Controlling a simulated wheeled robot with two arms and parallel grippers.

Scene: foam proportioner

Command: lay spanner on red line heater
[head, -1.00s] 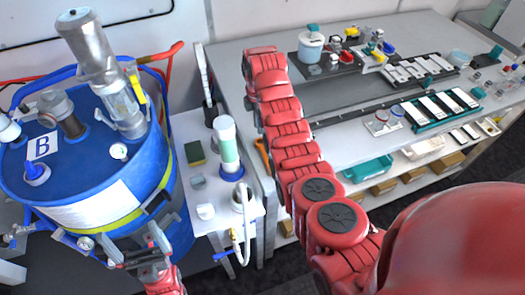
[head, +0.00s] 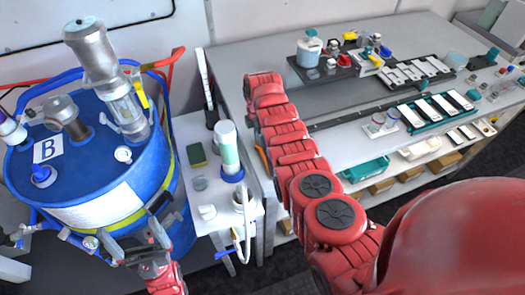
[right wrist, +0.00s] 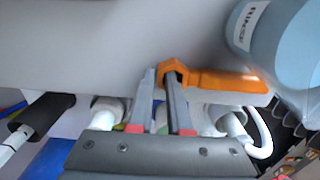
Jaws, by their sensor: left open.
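The orange spanner (right wrist: 215,80) shows in the right wrist view, its ring-like head at the fingertips of my right gripper (right wrist: 160,75) and its handle pointing right. The right finger overlaps the head; whether the fingers clamp it is unclear. In the head view only a bit of orange (head: 262,157) shows beside my right arm, at the bench's left end; my right gripper is hidden there. My left gripper (head: 133,228) is open and empty in front of the lower edge of the blue drum. I cannot identify the red line heater in these frames.
The blue drum (head: 95,205) marked B stands at left with a metal pump on top. A small white side table (head: 185,130) holds a green-and-white bottle (head: 229,150) and a sponge. The grey bench (head: 235,60) carries trays and small parts. A pale blue bottle (right wrist: 280,40) is close by the spanner.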

